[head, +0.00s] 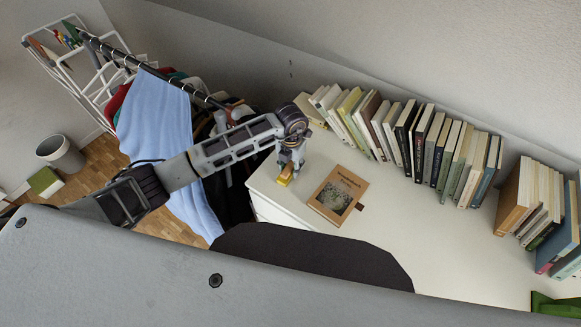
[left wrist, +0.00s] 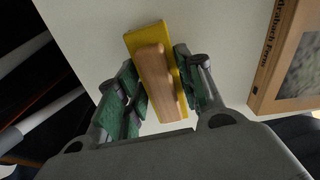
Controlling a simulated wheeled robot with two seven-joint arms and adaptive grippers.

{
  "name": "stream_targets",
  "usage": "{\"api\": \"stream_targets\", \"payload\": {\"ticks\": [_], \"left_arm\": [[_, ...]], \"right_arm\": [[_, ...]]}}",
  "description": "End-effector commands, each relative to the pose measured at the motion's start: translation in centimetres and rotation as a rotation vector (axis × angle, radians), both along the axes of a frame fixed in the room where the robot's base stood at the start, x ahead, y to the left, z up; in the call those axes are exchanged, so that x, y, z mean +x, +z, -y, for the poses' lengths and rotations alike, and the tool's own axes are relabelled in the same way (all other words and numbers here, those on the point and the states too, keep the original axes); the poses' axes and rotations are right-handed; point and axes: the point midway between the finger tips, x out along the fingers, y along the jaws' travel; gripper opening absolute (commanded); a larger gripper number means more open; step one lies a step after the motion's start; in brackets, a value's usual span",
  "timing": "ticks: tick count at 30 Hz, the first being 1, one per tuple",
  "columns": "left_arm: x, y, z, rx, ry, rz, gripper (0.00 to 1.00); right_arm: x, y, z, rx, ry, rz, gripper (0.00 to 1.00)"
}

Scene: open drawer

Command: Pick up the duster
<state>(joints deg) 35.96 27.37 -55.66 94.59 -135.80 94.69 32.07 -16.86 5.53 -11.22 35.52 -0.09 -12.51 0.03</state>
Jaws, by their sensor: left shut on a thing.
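The duster (left wrist: 157,68) has a yellow base and a light wooden handle. It also shows in the head view as a small yellow piece (head: 285,179) at the left end of the white top. My left gripper (head: 290,168) reaches down over it. In the left wrist view my left gripper (left wrist: 157,76) has its green-padded fingers on both sides of the duster and is shut on it. The duster is over or on the white surface; I cannot tell whether it is lifted. My right gripper is not in view.
A brown book (head: 338,194) lies just right of the duster on the white top (head: 410,235). A row of upright books (head: 430,145) lines the back. A clothes rack with a blue cloth (head: 157,135) stands left. A bin (head: 60,154) is on the floor.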

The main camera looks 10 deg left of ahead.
Motion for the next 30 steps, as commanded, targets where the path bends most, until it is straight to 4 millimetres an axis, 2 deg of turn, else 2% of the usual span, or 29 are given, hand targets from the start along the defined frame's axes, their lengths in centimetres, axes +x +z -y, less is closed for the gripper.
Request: {"api": "stream_targets", "payload": {"ticks": [8,21,30], "left_arm": [[0.1,2.1,0.0,-0.001,0.0,0.003,0.12],[0.1,8.3,0.0,-0.001,0.0,0.003,0.12],[0.0,9.9,0.0,-0.001,0.0,0.001,0.12]], "right_arm": [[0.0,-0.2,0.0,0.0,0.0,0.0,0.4],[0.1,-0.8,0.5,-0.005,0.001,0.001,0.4],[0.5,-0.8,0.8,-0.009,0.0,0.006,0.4]]}}
